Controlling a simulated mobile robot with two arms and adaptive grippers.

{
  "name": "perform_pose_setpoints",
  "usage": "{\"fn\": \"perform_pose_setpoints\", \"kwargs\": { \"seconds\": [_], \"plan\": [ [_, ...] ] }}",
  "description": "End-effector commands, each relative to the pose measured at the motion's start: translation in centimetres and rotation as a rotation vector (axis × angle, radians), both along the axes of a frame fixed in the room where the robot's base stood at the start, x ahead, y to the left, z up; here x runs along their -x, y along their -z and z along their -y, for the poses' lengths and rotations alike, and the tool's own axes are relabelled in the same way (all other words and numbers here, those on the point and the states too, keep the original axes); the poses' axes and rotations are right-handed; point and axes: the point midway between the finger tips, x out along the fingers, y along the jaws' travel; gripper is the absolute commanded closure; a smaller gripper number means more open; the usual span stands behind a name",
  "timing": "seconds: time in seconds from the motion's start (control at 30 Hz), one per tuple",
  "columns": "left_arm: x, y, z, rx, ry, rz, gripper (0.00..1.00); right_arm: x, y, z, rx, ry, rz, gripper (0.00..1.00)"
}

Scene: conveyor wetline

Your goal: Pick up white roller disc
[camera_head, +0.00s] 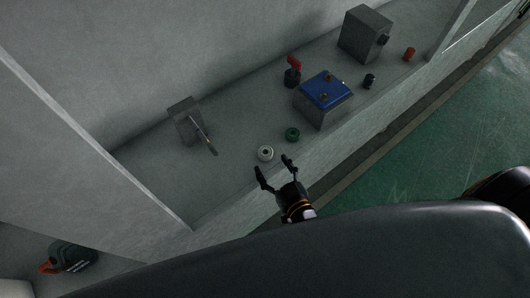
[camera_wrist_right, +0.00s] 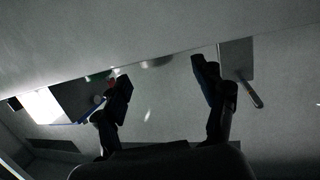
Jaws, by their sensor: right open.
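The white roller disc (camera_head: 265,153) lies on the grey ledge in the head view, a small pale ring with a dark centre. My right gripper (camera_head: 276,172) is just in front of it, with its two fingers spread and nothing between them. In the right wrist view the open fingers (camera_wrist_right: 165,85) point toward the ledge, and a pale round shape (camera_wrist_right: 157,62), seemingly the disc, shows partly at the edge between them. My left gripper is not in view.
A green ring (camera_head: 292,134) lies right of the disc. A box with a blue top (camera_head: 326,88), a red-handled part (camera_head: 293,70), a grey box (camera_head: 365,34), a black part (camera_head: 369,81) and an orange part (camera_head: 409,54) stand further right. A bracket with a rod (camera_head: 188,122) stands left.

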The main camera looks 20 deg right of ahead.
Motion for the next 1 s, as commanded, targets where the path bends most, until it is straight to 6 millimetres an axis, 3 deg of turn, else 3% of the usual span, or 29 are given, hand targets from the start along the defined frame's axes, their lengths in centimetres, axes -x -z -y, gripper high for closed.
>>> {"fn": "perform_pose_setpoints", "kwargs": {
  "seconds": [0.23, 0.5, 0.8, 1.0],
  "plan": [
    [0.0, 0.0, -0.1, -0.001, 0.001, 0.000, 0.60, -1.9, 0.3, -0.2, -0.001, 0.000, 0.000, 0.29],
    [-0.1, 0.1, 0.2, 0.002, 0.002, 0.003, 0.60, -5.7, 0.8, -0.5, 0.000, -0.001, 0.000, 0.29],
    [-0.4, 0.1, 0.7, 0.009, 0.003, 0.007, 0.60, -6.1, 0.9, -0.6, 0.000, -0.001, -0.002, 0.29],
    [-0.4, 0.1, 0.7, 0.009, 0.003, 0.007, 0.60, -6.1, 0.9, -0.6, 0.000, -0.001, -0.002, 0.68]
  ]
}}
